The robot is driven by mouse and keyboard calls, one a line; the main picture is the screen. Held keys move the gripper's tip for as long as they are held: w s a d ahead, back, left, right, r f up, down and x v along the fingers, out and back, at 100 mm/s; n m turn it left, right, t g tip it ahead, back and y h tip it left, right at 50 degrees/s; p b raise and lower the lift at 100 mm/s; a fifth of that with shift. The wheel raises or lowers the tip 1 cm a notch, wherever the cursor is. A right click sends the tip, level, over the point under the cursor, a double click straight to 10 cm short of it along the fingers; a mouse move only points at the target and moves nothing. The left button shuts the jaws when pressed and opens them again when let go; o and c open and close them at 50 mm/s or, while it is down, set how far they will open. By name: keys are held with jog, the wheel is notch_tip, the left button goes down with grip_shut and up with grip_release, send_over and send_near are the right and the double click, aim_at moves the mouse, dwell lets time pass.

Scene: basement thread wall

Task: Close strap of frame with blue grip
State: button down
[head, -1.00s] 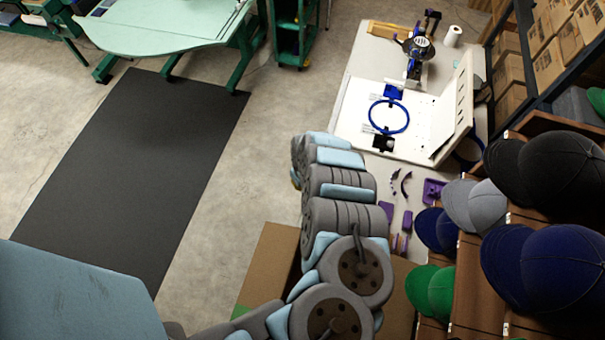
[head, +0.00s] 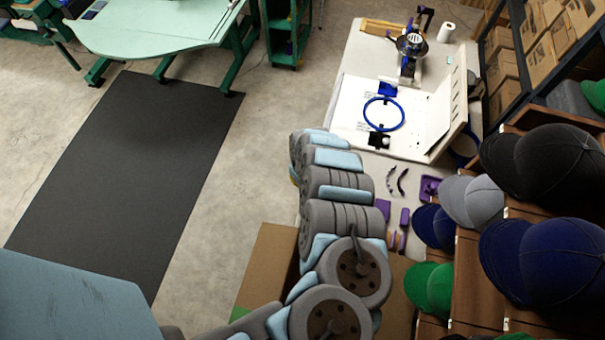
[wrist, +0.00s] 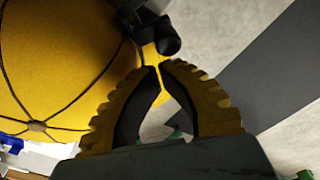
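In the wrist view my gripper (wrist: 160,66) has its two ribbed yellow fingers nearly together at the tips. A narrow yellow strip (wrist: 163,97) runs between them and seems pinched there. A dark rounded knob (wrist: 168,38) sits just beyond the tips. A yellow cap (wrist: 60,60) with dark seams fills the upper left, beside the fingers. In the head view my gripper is hidden behind my arm. A device with dark-blue parts (head: 411,45) stands at the far end of the table. I cannot tell a blue grip or the strap's buckle clearly.
The table (head: 352,60) bears a white board with a blue hoop (head: 384,113) and several small purple parts (head: 404,217). Caps on shelves (head: 550,260) crowd the right side. A dark mat (head: 125,180) and open floor lie left.

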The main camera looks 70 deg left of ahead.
notch_tip(320, 180, up, 10)
jog(key=s+a+p, duration=0.1)
jog(key=a+p, duration=0.1)
jog(key=shift+s+a+f, duration=0.15)
jog(key=shift+a+f, duration=0.05)
jog(key=shift+a, duration=0.05)
dwell(0.3)
